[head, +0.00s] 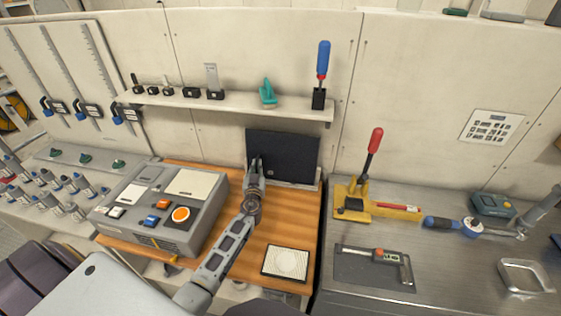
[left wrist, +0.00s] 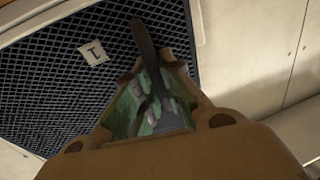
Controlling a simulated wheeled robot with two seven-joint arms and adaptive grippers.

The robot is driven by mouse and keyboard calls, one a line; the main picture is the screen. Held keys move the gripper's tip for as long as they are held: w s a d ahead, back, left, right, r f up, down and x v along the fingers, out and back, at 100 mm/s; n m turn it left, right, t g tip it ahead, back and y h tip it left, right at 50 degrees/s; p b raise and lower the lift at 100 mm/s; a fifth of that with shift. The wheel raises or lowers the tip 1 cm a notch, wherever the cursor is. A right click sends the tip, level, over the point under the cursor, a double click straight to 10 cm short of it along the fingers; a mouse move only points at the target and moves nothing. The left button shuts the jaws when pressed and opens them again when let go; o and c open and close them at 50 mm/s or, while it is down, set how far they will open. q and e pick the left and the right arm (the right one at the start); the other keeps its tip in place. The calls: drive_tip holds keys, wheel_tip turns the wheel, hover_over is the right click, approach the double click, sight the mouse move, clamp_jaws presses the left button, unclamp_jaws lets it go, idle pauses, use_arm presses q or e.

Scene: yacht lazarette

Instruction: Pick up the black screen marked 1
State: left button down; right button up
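The black screen (head: 290,158) is a dark rectangular panel standing upright and leaning near the wall at the back of the wooden bench top. In the left wrist view it shows as a black mesh (left wrist: 45,85) with a small white tag (left wrist: 93,52) bearing a 1. My left gripper (head: 255,162) is in front of the screen's left part in the head view. In the left wrist view a dark finger (left wrist: 150,60) overlaps the mesh near its edge. I cannot tell whether it touches the screen or how far the fingers are apart. My right gripper is not in view.
A shelf (head: 230,101) with small tools and a blue-handled tool (head: 322,65) runs above the screen. A grey control box (head: 165,208) stands left. A red-handled yellow clamp (head: 372,190) stands right. Wood between is bare.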

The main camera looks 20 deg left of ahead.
use_arm(q)
drive_tip(key=shift+r, duration=0.2)
idle(0.6)
drive_tip(key=shift+w+r, duration=0.1)
drive_tip(key=shift+r, duration=0.35)
drive_tip(key=shift+r+p, duration=1.3)
drive_tip(key=shift+r, duration=3.1)
